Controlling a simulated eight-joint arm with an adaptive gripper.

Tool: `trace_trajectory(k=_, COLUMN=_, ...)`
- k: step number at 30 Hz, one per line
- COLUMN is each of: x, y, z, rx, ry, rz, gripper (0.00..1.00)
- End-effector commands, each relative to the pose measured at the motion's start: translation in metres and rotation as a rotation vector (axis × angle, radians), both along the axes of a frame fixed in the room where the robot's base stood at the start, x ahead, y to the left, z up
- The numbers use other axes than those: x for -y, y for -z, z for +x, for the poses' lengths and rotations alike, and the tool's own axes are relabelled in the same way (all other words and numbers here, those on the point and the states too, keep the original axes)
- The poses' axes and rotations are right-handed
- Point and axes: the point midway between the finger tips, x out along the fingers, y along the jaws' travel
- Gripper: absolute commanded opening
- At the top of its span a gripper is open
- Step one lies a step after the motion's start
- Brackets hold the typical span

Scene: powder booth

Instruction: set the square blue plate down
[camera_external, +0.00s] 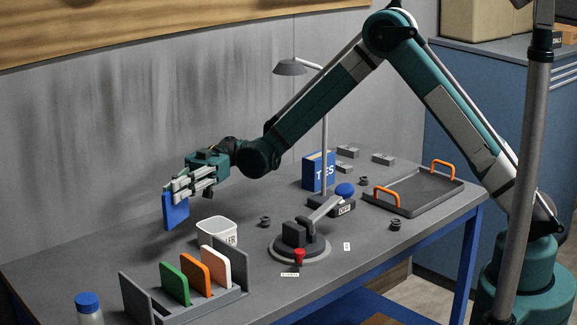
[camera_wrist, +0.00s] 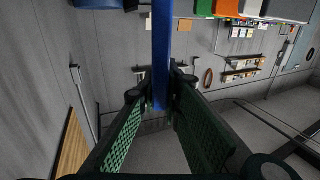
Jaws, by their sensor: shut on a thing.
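The square blue plate (camera_external: 175,211) hangs upright below my gripper (camera_external: 179,191) at the left part of the grey table. My gripper is shut on its upper edge. I cannot tell whether the plate's lower edge touches the table. In the wrist view the plate (camera_wrist: 161,45) shows edge-on as a blue strip between the fingers of my gripper (camera_wrist: 159,98).
A white bin (camera_external: 216,231) stands between the plate and a clamp-like device (camera_external: 299,240) with a red knob. A blue-capped bottle (camera_external: 88,308) is at the front left. A lamp (camera_external: 290,67), blue box (camera_external: 318,171) and orange-handled tray (camera_external: 413,191) are farther right. Table left of the bin is clear.

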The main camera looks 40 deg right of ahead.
Motion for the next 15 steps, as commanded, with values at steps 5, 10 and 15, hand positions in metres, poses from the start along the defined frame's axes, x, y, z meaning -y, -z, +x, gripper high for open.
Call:
trace_trajectory(k=5, x=0.0, y=0.037, z=0.0, rx=0.0, ry=0.0, rz=0.0, gripper=0.0)
trace_trajectory(k=10, x=0.0, y=0.067, z=0.0, rx=0.0, ry=0.0, rz=0.0, gripper=0.0)
trace_trajectory(k=15, x=0.0, y=0.085, z=0.0, rx=0.0, ry=0.0, rz=0.0, gripper=0.0)
